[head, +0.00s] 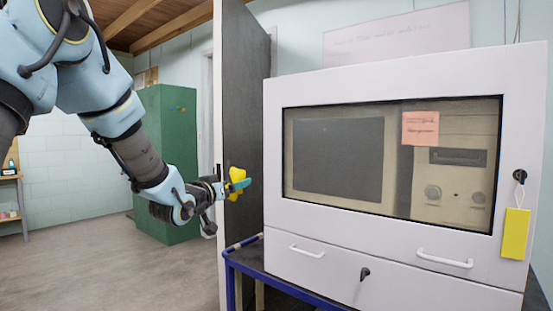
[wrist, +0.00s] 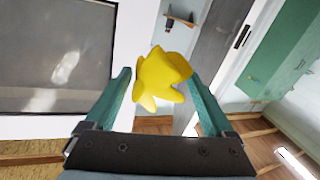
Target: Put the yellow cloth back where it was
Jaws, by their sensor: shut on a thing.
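The yellow cloth (wrist: 160,76) is a crumpled bundle between the two teal fingers of my gripper (wrist: 160,92) in the wrist view. In the head view the cloth (head: 235,182) shows at the end of my arm, partly behind a teal finger of my gripper (head: 239,185). My gripper is shut on the cloth and holds it in the air, left of the white cabinet and in front of the dark door panel.
The white cabinet (head: 390,90) has a window, drawers with handles and a hanging yellow tag (head: 515,233). It stands on a blue-framed cart (head: 232,262). A dark door (head: 243,120) and a green locker (head: 167,140) stand behind. Open floor (head: 100,265) lies at left.

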